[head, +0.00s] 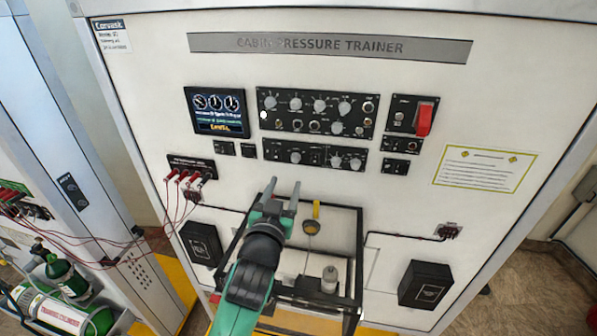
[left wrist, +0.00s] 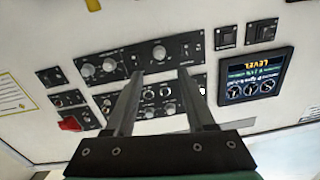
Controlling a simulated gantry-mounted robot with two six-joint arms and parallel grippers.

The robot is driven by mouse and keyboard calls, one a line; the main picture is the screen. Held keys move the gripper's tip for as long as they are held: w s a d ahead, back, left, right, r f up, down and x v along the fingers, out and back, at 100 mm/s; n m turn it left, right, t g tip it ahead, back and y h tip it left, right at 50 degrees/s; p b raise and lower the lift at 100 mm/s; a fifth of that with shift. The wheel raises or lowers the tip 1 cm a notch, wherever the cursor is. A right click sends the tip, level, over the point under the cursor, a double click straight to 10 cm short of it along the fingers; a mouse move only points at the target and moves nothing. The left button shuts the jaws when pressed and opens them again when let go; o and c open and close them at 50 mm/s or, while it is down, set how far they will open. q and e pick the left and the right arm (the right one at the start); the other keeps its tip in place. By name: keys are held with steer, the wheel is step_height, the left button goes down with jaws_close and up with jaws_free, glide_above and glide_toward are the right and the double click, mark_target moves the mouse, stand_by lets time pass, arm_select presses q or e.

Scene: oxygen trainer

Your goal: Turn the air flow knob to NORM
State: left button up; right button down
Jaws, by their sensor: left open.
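The lower control panel (head: 315,155) on the white trainer face carries several grey round knobs, and the upper panel (head: 318,111) carries more. Their labels are too small to read, so I cannot tell which knob is air flow or where it points. My left gripper (head: 284,181) is open and empty, its fingers pointing up at the face just below the lower panel's left knob (head: 295,156). In the left wrist view the picture is upside down; that knob (left wrist: 158,52) shows between and beyond the open fingertips (left wrist: 165,72). No contact shows. My right gripper is not in view.
A lit display (head: 217,111) is left of the panels; a red guarded switch (head: 425,119) is right. Below are a black frame (head: 354,240), a yellow-topped part (head: 312,220) and red plugs with cables (head: 184,178).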

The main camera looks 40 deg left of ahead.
mark_target(295, 161)
arm_select(q)
steer(key=x, duration=0.8)
steer(key=shift+w, duration=0.2)
steer(key=shift+w+a, duration=0.3)
steer(key=shift+w, duration=0.2)
jaws_close()
